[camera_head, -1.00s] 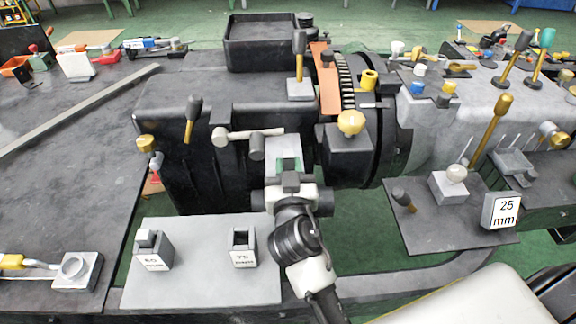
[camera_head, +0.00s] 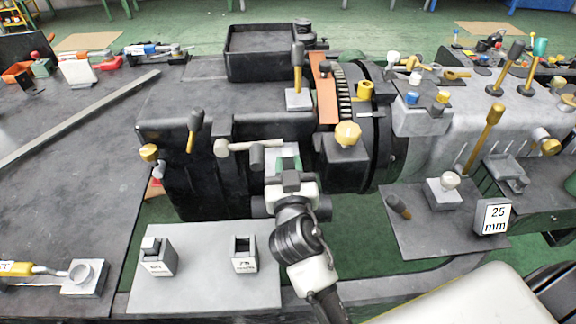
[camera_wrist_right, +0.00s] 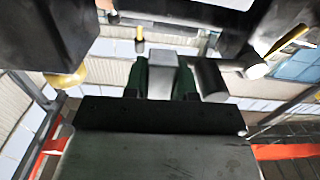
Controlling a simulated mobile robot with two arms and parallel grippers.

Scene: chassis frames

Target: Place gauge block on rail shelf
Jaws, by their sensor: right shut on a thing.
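My right gripper (camera_head: 287,162) is in front of the black headstock of the large machine. In the right wrist view a grey block (camera_wrist_right: 162,78) sits between the green-padded fingers, and the gripper is shut on it. I take this block as the gauge block; its far end is hard to tell from the machine behind. A light grey plate (camera_head: 210,290) at front left carries two labelled holders. The left holder (camera_head: 157,262) has a pale block in it; the right holder (camera_head: 244,258) shows a dark, empty-looking slot. I cannot tell which surface is the rail shelf. My left gripper is out of view.
Levers and a yellow knob (camera_head: 347,134) stick out near the gripper. A dark grey shelf (camera_head: 440,235) at right carries a "25 mm" sign (camera_head: 493,217) and a knobbed block (camera_head: 443,191). A black tray (camera_head: 262,55) stands on top of the machine. Green floor shows between the shelves.

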